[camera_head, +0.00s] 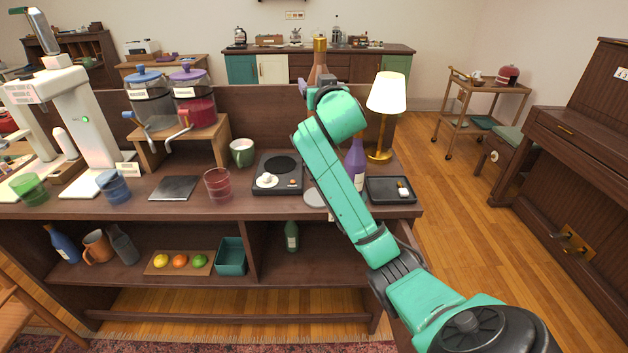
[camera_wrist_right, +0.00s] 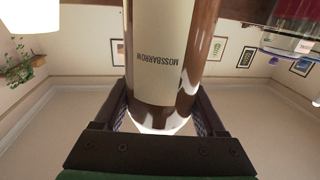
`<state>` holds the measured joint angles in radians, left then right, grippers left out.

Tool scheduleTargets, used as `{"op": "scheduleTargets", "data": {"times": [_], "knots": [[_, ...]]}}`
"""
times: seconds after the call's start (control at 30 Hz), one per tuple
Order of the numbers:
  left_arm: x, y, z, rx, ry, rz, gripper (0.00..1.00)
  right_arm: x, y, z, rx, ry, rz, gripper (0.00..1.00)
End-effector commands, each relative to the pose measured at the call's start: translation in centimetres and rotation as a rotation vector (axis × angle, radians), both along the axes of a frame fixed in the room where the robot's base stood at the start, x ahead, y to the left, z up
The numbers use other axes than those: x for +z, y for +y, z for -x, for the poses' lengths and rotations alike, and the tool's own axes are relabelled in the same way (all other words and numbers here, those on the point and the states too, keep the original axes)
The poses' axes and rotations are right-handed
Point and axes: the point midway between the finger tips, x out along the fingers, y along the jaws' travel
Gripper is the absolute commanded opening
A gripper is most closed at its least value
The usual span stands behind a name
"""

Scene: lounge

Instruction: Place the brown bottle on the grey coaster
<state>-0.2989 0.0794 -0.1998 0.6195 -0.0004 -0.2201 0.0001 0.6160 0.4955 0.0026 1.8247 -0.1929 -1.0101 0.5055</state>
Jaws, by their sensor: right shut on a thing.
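The brown bottle (camera_head: 319,62) stands out above the back edge of the counter in the head view, its lower part hidden by my right arm. My right gripper (camera_head: 322,88) is shut on it. In the right wrist view the bottle (camera_wrist_right: 160,50), with a cream label reading MOSSBARROW, sits between the two dark fingers of the gripper (camera_wrist_right: 165,118). The grey coaster (camera_head: 314,198) lies on the counter top near its front edge, partly hidden by my right arm. The bottle is well above and behind it. My left gripper is in neither view.
A purple bottle (camera_head: 357,163), a lit lamp (camera_head: 386,93) and a black tray (camera_head: 390,197) stand right of my arm.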

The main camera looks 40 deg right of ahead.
Motion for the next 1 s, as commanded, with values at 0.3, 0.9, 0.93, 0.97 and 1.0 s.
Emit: {"op": "scheduleTargets", "data": {"times": [0.3,0.9,0.93,0.97,1.0], "knots": [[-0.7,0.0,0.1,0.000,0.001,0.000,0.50,-8.1,0.1,0.1,0.001,0.004,0.000,0.00],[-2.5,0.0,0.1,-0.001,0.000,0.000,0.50,-19.8,0.2,0.2,0.001,-0.003,0.001,0.00],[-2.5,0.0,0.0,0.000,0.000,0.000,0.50,-19.8,0.2,0.2,0.002,-0.004,0.002,0.00],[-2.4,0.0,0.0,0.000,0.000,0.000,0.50,-19.8,0.2,0.2,0.002,-0.004,0.002,0.00],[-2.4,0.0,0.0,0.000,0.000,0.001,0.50,-19.7,0.2,0.2,0.002,-0.004,0.002,0.00]]}}
